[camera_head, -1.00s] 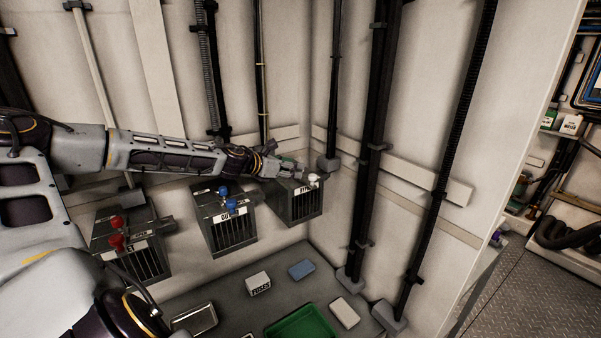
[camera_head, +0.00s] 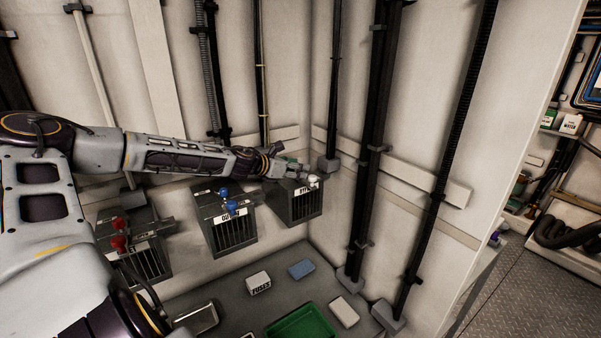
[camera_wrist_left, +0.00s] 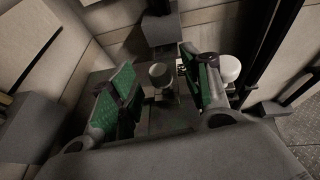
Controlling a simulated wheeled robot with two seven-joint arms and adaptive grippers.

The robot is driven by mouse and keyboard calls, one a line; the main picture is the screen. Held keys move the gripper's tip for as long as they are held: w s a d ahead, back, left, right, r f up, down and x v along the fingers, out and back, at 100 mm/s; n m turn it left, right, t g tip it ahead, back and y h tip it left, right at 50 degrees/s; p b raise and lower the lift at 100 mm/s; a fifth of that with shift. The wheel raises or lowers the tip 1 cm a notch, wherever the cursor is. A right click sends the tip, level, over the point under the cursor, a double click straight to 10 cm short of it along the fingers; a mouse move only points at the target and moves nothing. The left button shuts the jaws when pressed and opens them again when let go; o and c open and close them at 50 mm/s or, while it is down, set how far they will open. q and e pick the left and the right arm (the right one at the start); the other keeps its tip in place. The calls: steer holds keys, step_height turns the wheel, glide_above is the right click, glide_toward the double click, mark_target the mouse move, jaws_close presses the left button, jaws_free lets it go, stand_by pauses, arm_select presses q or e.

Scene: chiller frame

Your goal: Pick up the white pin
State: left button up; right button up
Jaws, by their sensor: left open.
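A white pin (camera_head: 313,179) with a rounded head stands on the rightmost grey vented box (camera_head: 305,207). In the left wrist view, one pale pin head (camera_wrist_left: 160,74) shows between my left fingers, apart from both green pads. A second, brighter white pin head (camera_wrist_left: 229,68) is just outside the right-hand finger. My left gripper (camera_head: 290,171) is open over the top of that box, and it shows close up in the left wrist view (camera_wrist_left: 164,88). The lower parts of the pins are partly hidden. My right gripper is not in view.
A middle box carries blue pins (camera_head: 229,206) and a left box carries red pins (camera_head: 118,243). Below lie a green tray (camera_head: 305,322), a fuses box (camera_head: 258,282) and a blue block (camera_head: 301,269). Dark vertical pipes (camera_head: 372,150) run along the wall at the right.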

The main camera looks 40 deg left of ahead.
arm_select(q)
steer(key=shift+x, duration=1)
steer(key=shift+w+f, duration=0.1)
steer(key=shift+w, duration=0.15)
steer(key=shift+c, duration=0.5)
steer(key=c, duration=0.9)
